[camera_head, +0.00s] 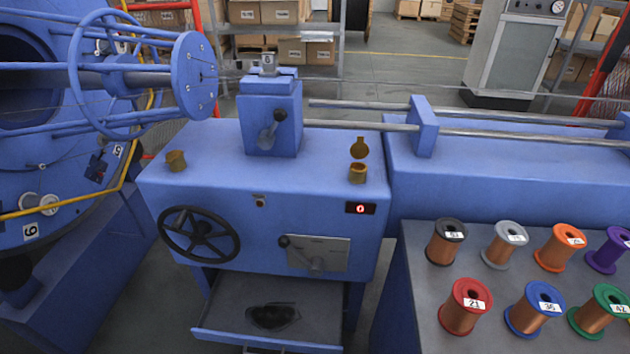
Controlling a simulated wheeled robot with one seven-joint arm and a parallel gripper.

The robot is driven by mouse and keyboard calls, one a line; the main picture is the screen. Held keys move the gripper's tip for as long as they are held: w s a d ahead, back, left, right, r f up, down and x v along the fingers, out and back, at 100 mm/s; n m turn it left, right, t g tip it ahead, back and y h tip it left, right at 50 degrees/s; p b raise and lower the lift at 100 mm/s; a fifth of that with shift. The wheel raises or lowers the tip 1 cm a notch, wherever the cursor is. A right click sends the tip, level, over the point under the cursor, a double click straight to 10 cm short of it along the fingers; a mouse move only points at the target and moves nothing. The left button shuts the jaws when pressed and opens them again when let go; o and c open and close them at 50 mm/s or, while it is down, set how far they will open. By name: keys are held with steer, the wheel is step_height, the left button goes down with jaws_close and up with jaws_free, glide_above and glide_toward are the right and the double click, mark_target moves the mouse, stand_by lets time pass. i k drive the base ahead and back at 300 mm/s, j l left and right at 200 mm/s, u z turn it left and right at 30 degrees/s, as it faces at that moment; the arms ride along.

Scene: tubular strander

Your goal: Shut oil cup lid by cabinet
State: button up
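A small brass oil cup (358,173) stands on the right part of the blue machine's top, near its front edge. Its round lid (359,148) is raised, standing upright above the back of the cup, so this cup is open. A second brass oil cup (176,161) stands at the left end of the same top. No raised lid shows on it, and it is too small to tell more. A grey cabinet (513,55) with a round gauge stands at the back right, on the same side as the open cup. My gripper is not in view.
A blue block with a lever (268,130) stands between the cups. A table (415,290) with several wire spools is at the right. An open drawer-like tray (225,300) sits below.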

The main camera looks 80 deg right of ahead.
mark_target(360, 150)
steer(key=k+l+z, duration=0.25)
steer(key=l+z, duration=0.25)
steer(key=l, duration=0.15)
steer(key=z, duration=1.05)
steer(key=k+l, duration=0.05)
